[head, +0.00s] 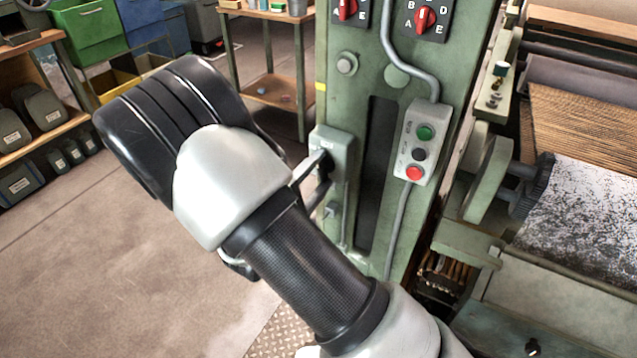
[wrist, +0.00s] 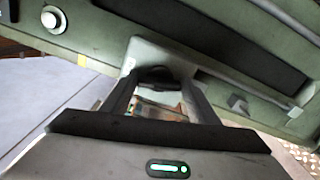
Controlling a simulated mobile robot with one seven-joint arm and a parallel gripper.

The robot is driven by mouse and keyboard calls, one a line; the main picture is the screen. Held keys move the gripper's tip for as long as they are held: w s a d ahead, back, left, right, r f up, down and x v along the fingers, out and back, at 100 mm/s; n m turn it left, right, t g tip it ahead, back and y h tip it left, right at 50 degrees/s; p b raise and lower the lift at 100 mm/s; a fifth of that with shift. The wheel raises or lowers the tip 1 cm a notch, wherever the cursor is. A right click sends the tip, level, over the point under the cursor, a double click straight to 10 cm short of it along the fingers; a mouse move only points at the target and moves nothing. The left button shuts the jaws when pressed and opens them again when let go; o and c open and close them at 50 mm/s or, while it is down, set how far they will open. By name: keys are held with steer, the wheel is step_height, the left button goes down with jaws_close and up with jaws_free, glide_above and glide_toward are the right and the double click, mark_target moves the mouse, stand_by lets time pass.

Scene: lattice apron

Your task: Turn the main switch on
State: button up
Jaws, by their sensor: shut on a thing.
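In the wrist view the fingers (wrist: 160,84) stand on either side of the dark lever end (wrist: 155,74), right against the switch box (wrist: 150,52). Whether the lever stands up or down is hard to tell.
A push-button box (head: 421,142) with green, black and red buttons sits right of the slot. Red rotary knobs (head: 425,19) are above. A roller with patterned cloth (head: 590,220) lies at right. Shelves with bins (head: 85,25) stand at far left; the floor (head: 100,250) between is clear.

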steer(key=shift+f+m+b, duration=0.15)
steer(key=shift+m+b, duration=1.15)
steer(key=shift+b, duration=0.05)
steer(key=shift+m, duration=0.3)
steer(key=o, duration=1)
steer(key=shift+o, duration=0.2)
steer(key=shift+s+a, duration=0.1)
steer(key=p+v, duration=0.1)
steer(key=v, duration=1.6)
steer(key=shift+p, duration=0.35)
steer(key=shift+s, duration=0.15)
